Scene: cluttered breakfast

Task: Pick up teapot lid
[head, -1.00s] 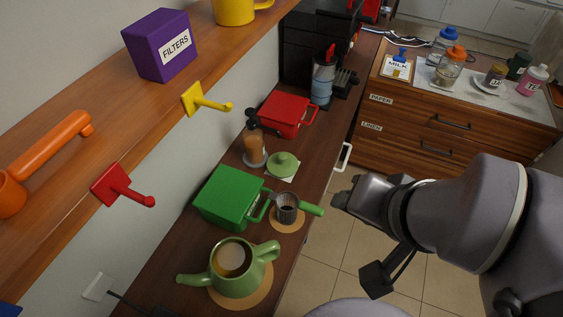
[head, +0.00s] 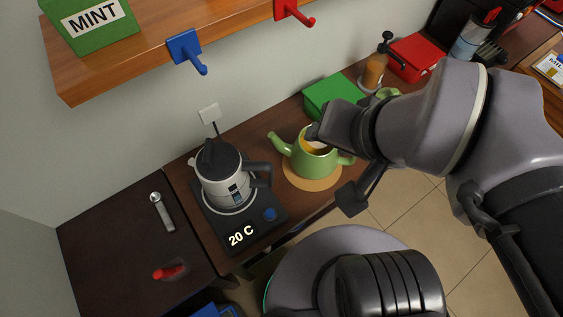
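The green teapot (head: 303,162) stands lidless on a round tan mat (head: 312,184), with an amber content showing through its open top. A light green piece that looks like the teapot lid (head: 388,92) shows just above my arm at the back of the counter, mostly hidden. My gripper (head: 314,134) appears over the teapot's opening in the picture. Its height and true distance from the teapot are unclear. Its fingers are seen end-on and dark, so their opening does not show. No held thing is visible.
A kettle (head: 222,177) stands on a black heating base (head: 246,221) reading 20 C, left of the teapot. A green box (head: 332,93), an amber bottle (head: 374,70) and a red box (head: 415,57) line the wall. A shelf with hooks (head: 185,48) hangs above.

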